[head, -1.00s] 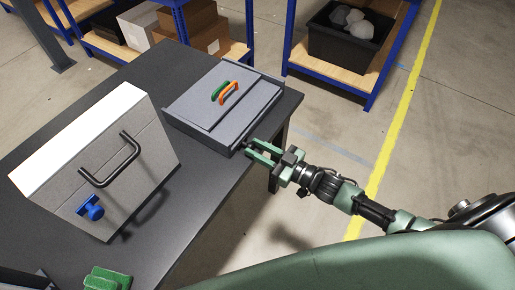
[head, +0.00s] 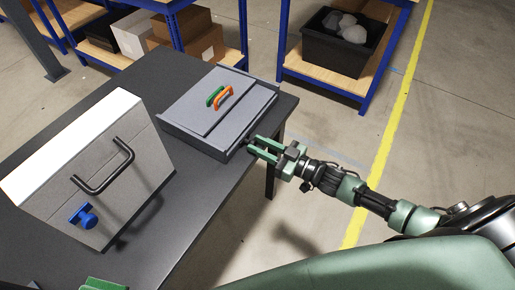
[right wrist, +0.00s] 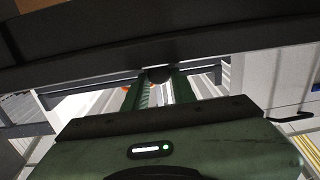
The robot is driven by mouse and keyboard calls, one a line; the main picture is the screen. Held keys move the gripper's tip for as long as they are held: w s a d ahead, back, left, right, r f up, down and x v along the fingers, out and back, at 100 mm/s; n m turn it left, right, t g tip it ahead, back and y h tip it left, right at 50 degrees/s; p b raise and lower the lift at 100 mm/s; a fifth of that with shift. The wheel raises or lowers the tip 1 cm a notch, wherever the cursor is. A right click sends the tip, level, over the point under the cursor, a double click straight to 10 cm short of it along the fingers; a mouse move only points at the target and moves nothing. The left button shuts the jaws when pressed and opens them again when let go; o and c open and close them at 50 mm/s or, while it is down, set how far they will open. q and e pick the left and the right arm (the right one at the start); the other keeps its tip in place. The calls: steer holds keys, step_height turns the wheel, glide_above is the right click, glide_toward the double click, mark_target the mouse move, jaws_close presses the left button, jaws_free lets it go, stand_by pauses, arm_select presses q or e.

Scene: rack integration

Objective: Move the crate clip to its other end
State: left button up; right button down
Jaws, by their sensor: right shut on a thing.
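A low grey crate (head: 190,139) with a flat raised lid lies at the far right of the dark table. A small dark knob (head: 246,141) sits at its near right edge; I take it for the crate clip, though its shape is hard to make out. My right gripper (head: 254,146) reaches in from the right at table height and is shut on this knob. In the right wrist view the dark round knob (right wrist: 158,75) sits between the tips of my green fingers. The fingers hide part of it.
A green handle (head: 214,96) and an orange handle (head: 225,98) sit on the crate lid. A pale grey case (head: 120,200) with a black handle and blue knob stands at left. A green piece (head: 103,284) shows at the bottom edge. The table (head: 215,190) is bare between.

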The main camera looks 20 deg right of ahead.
steer(key=c, duration=1.2)
jaws_free()
steer(key=shift+w+d, duration=0.15)
steer(key=shift+d, duration=0.15)
steer(key=shift+o, duration=0.2)
steer(key=v, duration=0.7)
steer(key=shift+s+d+b, duration=0.25)
steer(key=shift+s+b, duration=0.05)
